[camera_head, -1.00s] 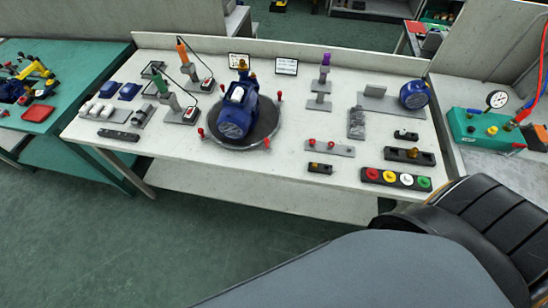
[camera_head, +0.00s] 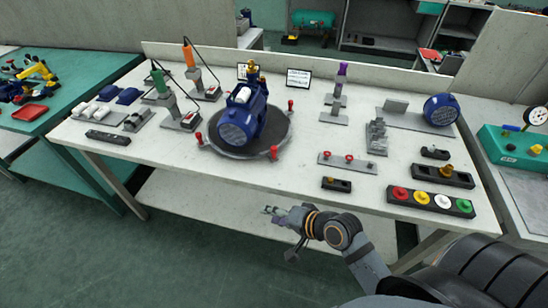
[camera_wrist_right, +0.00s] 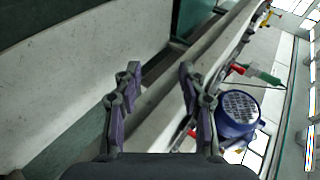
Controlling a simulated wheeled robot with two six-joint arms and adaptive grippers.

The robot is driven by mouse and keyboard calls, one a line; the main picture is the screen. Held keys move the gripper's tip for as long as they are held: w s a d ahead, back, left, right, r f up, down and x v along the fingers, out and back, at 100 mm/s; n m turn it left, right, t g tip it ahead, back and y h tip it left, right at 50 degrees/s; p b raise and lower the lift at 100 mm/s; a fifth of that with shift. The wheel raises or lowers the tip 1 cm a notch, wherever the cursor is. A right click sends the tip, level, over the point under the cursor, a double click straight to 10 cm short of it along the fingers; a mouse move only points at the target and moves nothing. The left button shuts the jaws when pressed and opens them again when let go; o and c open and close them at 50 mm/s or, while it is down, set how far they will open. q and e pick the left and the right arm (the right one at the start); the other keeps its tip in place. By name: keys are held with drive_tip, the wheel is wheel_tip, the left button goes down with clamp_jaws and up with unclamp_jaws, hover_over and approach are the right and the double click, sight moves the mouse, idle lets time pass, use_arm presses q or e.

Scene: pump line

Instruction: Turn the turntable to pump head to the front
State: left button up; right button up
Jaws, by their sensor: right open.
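A blue pump (camera_head: 243,112) with a brass fitting on top sits on the round dark turntable (camera_head: 262,143) in the middle of the white table. Its round grilled blue end faces the front left. Red-capped handles stand around the turntable rim, such as the front one (camera_head: 273,153). My right gripper (camera_head: 268,211) is low in front of the table's front edge, apart from the turntable. In the right wrist view its two fingers (camera_wrist_right: 152,95) are apart with nothing between them. The pump (camera_wrist_right: 238,112) shows there beyond the right finger. My left gripper is not in view.
A strip of coloured buttons (camera_head: 431,201), a bracket with red knobs (camera_head: 346,162) and a small dark block (camera_head: 336,184) lie at the table's front right. Green and orange screwdrivers (camera_head: 188,55) stand at the left. The tabletop (camera_head: 225,170) before the turntable is clear.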

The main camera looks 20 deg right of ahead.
drive_tip(key=w+r+m+t+y, duration=0.2)
drive_tip(key=w+r+m+t, duration=0.3)
drive_tip(key=m, duration=0.5)
drive_tip(key=m+t+h, duration=0.4)
drive_tip(key=m+h, duration=0.1)
drive_tip(key=m, duration=1)
approach(276, 151)
drive_tip(key=shift+w+a, duration=0.1)
drive_tip(key=shift+w, duration=0.2)
drive_tip(key=shift+m, duration=0.3)
drive_tip(key=shift+w+r, duration=0.15)
drive_tip(key=shift+w, duration=0.05)
drive_tip(key=w+p, duration=0.1)
drive_tip(key=w, duration=0.2)
drive_tip(key=w+a+p, duration=0.1)
drive_tip(key=w, duration=0.2)
drive_tip(key=w+p, duration=0.1)
drive_tip(key=w, duration=0.2)
drive_tip(key=shift+a, duration=0.25)
drive_tip(key=shift+w+a, duration=0.1)
drive_tip(key=shift+w, duration=0.4)
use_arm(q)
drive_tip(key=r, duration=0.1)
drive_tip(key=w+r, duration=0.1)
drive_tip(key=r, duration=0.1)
use_arm(e)
drive_tip(key=shift+c, duration=0.2)
